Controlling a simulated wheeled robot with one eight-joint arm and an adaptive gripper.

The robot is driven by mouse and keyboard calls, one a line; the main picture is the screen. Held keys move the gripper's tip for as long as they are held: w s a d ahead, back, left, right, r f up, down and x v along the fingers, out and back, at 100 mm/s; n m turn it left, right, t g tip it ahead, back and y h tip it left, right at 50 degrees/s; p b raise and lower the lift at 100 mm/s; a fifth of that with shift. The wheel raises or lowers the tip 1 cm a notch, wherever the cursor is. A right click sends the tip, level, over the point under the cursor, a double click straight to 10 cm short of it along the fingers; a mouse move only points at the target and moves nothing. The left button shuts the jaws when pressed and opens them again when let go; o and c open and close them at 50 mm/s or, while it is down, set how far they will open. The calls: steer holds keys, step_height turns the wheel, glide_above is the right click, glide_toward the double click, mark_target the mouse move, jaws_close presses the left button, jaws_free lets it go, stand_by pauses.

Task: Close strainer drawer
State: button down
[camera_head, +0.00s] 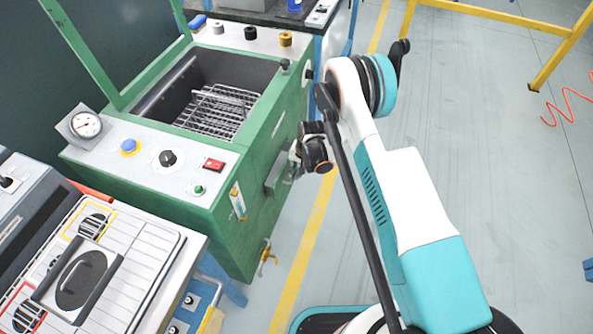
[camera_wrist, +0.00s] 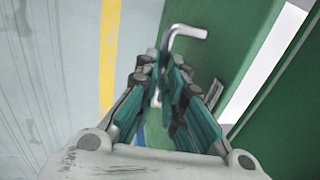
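The green machine (camera_head: 262,218) has a small grey drawer front (camera_head: 275,178) low on its side, which I take to be the strainer drawer. My gripper (camera_head: 297,160) is beside it, partly hidden behind my dark wrist. In the wrist view a bent silver handle (camera_wrist: 188,33) stands against the green panel. My gripper's teal-padded fingers (camera_wrist: 163,68) are close together around the handle's near part, with the metal showing between the tips. The fingers hide much of the handle. How far the drawer stands out is hard to tell.
A wire rack (camera_head: 215,112) lies in the machine's open top, beside a control panel (camera_head: 150,160) with gauge and knobs. A brass valve (camera_head: 268,252) juts out below. A bench with a hotplate (camera_head: 85,275) is at lower left.

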mark_target(287, 172)
steer(key=shift+w+a, duration=0.3)
steer(key=shift+a, duration=0.45)
steer(key=shift+w+a, duration=0.25)
steer(key=shift+a, duration=0.5)
steer(key=c, duration=1.7)
jaws_free()
steer(key=shift+a, duration=0.15)
steer(key=r, duration=0.4)
steer(key=d+r, duration=0.1)
steer(key=r, duration=0.3)
steer(key=d+r, duration=0.1)
steer(key=r, duration=0.2)
steer(key=shift+s+d+r, duration=0.15)
steer(key=shift+s+r, duration=0.25)
